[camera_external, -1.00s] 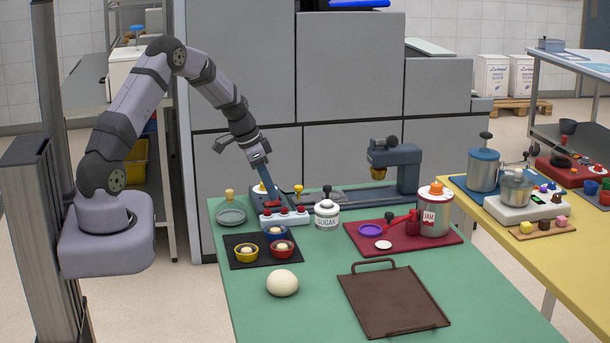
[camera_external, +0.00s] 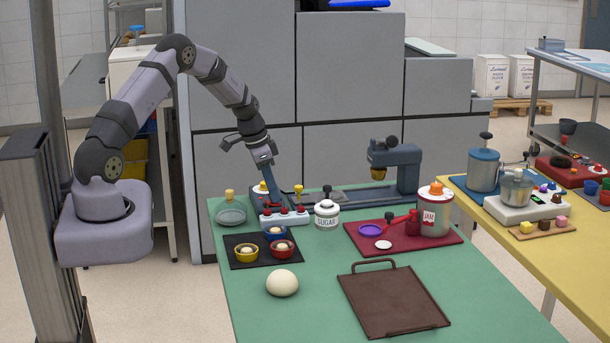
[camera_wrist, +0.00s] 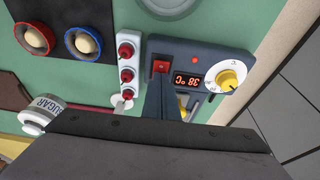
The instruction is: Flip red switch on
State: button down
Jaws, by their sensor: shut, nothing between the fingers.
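The red switch (camera_wrist: 160,66) shows in the wrist view as a small red rocker set in a dark grey control box (camera_wrist: 178,48). The box has a yellow dial on white, a lit display reading 38 °C and a small glowing red light. My gripper (camera_wrist: 160,82) is shut and empty. Its fingertips are right at the switch's near edge and seem to touch or nearly touch it. In the external view my gripper (camera_external: 276,192) points down at the box, and its fingers hide the switch there.
A white strip with several red knobs (camera_wrist: 126,52) stands close beside the box. A sugar jar (camera_external: 327,213), small bowls on a black mat (camera_external: 237,240) and a grey coffee-machine-like device (camera_external: 400,165) are nearby.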

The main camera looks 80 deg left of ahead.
jog(key=shift+s+f, duration=0.15)
jog(key=shift+f, duration=0.05)
jog(key=shift+s+d+f+b, duration=0.1)
jog(key=shift+s+b, duration=0.1)
jog(key=shift+s, duration=0.25)
jog(key=shift+s+d+f+b, duration=0.1)
jog(key=shift+s+b, duration=0.05)
jog(key=shift+s, duration=0.3)
jog(key=shift+s+a+r+p, duration=0.15)
jog(key=shift+r+p, duration=0.2)
jog(key=shift+r, duration=0.2)
jog(key=s+b+v, duration=0.1)
jog(key=b+v, duration=0.1)
jog(key=v, duration=1.1)
jog(key=shift+a, duration=0.1)
